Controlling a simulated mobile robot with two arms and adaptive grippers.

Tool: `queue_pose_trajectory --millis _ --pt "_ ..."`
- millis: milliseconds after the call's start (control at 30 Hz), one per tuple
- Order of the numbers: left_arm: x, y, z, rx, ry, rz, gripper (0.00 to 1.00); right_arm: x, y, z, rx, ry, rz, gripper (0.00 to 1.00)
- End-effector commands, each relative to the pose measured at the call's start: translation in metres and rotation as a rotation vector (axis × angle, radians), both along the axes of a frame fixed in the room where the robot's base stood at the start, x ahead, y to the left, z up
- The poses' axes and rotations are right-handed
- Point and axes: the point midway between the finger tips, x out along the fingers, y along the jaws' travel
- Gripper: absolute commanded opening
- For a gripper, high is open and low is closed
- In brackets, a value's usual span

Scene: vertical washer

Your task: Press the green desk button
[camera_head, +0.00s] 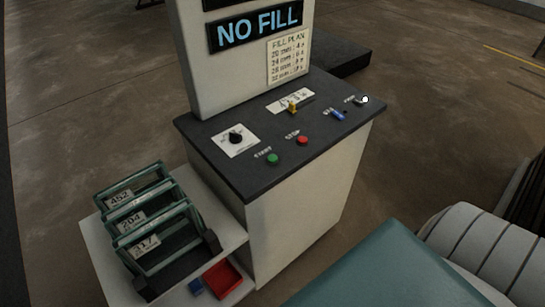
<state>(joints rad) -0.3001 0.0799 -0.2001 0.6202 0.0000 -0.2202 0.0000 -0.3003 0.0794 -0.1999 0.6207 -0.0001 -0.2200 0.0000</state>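The green desk button (272,159) is a small round button near the front left edge of the dark desk top (232,174). A printed label beside it seems to read START. Nothing covers it, and I cannot tell whether it is pressed in. A red button (302,140) sits to its right with its own label. Neither my left nor my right gripper is in view.
The desk top also holds a black knob (235,137), a yellow lever (292,107), a blue switch (338,115) and a light knob (363,99). A display (258,25) reads NO FILL. A rack (157,221) and red tray (222,278) are at lower left.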

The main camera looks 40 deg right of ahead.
Motion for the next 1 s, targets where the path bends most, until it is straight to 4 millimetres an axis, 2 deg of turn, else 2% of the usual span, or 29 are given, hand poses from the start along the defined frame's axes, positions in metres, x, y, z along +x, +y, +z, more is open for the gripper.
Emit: queue_pose_trajectory --millis 33,100,133,1000 --pt "-0.0001 -0.0001 0.0 0.0 0.0 0.0 0.4 -0.0001 0.0001 0.0 0.0 0.0 0.0 0.17" --pt "-0.0001 -0.0001 0.0 0.0 0.0 0.0 0.4 -0.0001 0.0001 0.0 0.0 0.0 0.0 0.04" --pt "-0.0002 -0.0001 0.0 0.0 0.0 0.0 0.4 -0.0001 0.0001 0.0 0.0 0.0 0.0 0.0" --pt "-0.0002 -0.0001 0.0 0.0 0.0 0.0 0.4 -0.0005 -0.0001 0.0 0.0 0.001 0.0 0.0"
